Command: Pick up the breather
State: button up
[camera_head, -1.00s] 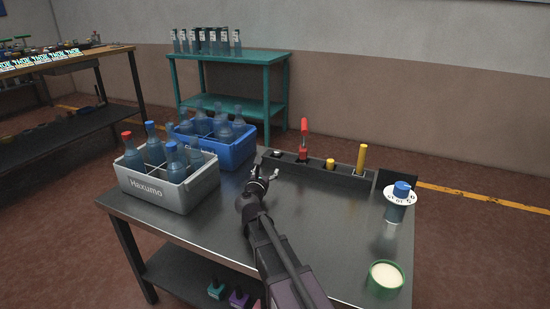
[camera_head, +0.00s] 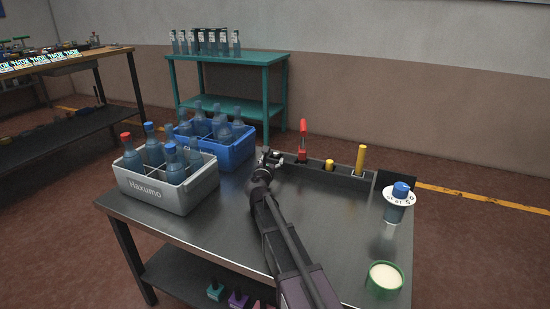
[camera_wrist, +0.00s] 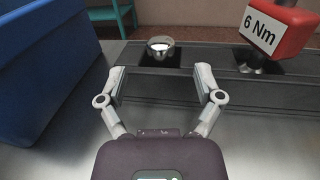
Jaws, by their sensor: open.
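A small round silver piece with a bright top, which looks like the breather (camera_wrist: 160,44), sits in the leftmost slot of a dark rack (camera_wrist: 215,88). The rack also shows in the head view (camera_head: 342,179) at the table's back edge. My gripper (camera_wrist: 161,74) is open and empty, its two fingers spread and pointing at the silver piece, just short of it. In the head view my gripper (camera_head: 270,157) is at the rack's left end and largely hides that slot.
A red tool labelled 6 Nm (camera_wrist: 278,29) stands right beside the slot. A blue crate (camera_wrist: 40,70) is close on the left, with a grey bottle crate (camera_head: 168,194) nearer. Yellow-handled pieces (camera_head: 361,160) stand farther right. The table's middle is clear.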

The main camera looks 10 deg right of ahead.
aim_at(275, 155)
jog(key=shift+w+d, duration=0.1)
jog(key=shift+w, duration=0.1)
jog(key=shift+x, duration=2.55)
jog(key=shift+r, duration=0.1)
grip_shut()
